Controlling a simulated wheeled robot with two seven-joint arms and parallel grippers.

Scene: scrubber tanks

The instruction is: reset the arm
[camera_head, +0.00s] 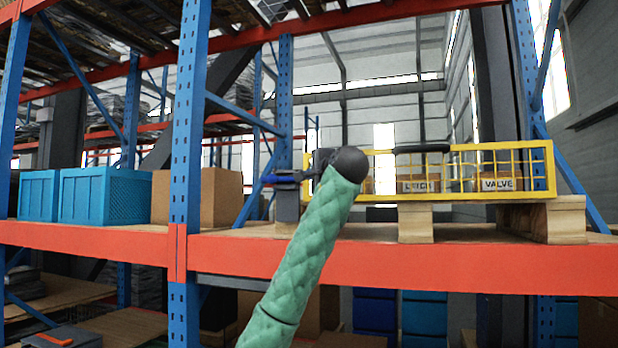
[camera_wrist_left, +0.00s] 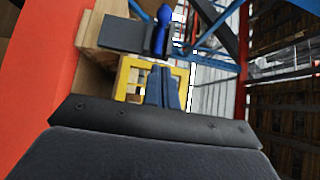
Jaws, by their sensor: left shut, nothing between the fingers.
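My left arm, in a green quilted sleeve, rises from the bottom middle of the head view to a dark wrist in front of the shelf. My left gripper (camera_wrist_left: 164,74) shows in the left wrist view, its fingers shut together with nothing between them. In the head view the wrist largely hides the fingers. Beyond the fingers is a yellow mesh basket (camera_head: 549,170), also seen in the left wrist view (camera_wrist_left: 181,73). A blue object (camera_wrist_left: 162,32) is by a grey block (camera_wrist_left: 113,33), near the wrist's left in the head view. My right gripper is not in view.
The basket has a black handle, stands on wooden supports (camera_head: 415,222) and holds boxes, one labelled VALVE (camera_head: 498,184). An orange shelf beam (camera_head: 450,265) and a blue upright (camera_head: 187,120) border my arm. Blue crates (camera_head: 92,195) and a cardboard box (camera_head: 220,196) stand left.

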